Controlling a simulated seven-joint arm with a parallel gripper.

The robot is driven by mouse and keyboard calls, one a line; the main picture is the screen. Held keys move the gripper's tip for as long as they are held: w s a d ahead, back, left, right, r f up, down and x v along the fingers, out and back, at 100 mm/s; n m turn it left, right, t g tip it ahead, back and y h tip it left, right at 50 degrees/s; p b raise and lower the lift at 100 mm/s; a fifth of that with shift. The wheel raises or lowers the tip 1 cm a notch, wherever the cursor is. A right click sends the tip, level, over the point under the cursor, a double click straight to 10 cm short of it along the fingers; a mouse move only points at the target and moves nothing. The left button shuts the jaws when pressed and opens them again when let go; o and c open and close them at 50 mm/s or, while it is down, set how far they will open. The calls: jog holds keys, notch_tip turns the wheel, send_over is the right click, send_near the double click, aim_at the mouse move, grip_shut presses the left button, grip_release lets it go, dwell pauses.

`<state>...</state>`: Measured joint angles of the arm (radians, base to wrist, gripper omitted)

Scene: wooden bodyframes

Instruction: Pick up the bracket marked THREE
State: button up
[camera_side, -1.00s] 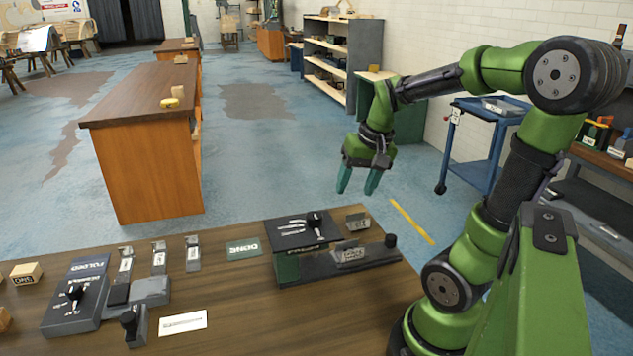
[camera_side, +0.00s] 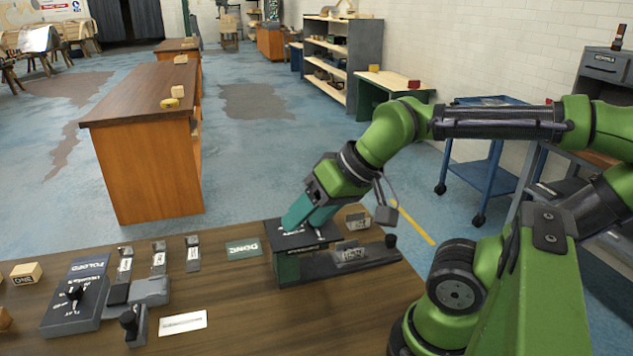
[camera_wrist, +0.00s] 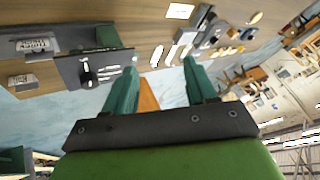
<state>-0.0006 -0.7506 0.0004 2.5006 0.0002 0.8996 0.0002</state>
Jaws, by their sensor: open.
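Three small metal brackets with white labels stand in a row on the wooden table in the side view: a left one (camera_side: 125,264), a middle one (camera_side: 159,257) and a right one (camera_side: 193,254). Their labels are too small to read, so I cannot tell which is marked THREE. My gripper (camera_side: 309,222) is open and empty, its teal fingers pointing down above the black-topped control box (camera_side: 287,268), to the right of the brackets. In the wrist view my gripper (camera_wrist: 162,64) shows both fingers apart, with small pale brackets (camera_wrist: 170,54) beyond the tips.
A green DONE plate (camera_side: 243,247) lies between the brackets and the control box. A dark fixture (camera_side: 320,268) with a knob extends right of the box. A FOLDED panel (camera_side: 73,312) with a lever, a white card (camera_side: 183,323) and a ONE block (camera_side: 25,273) are left.

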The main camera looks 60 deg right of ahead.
jog(key=shift+o, duration=0.2)
jog(key=shift+o, duration=1.3)
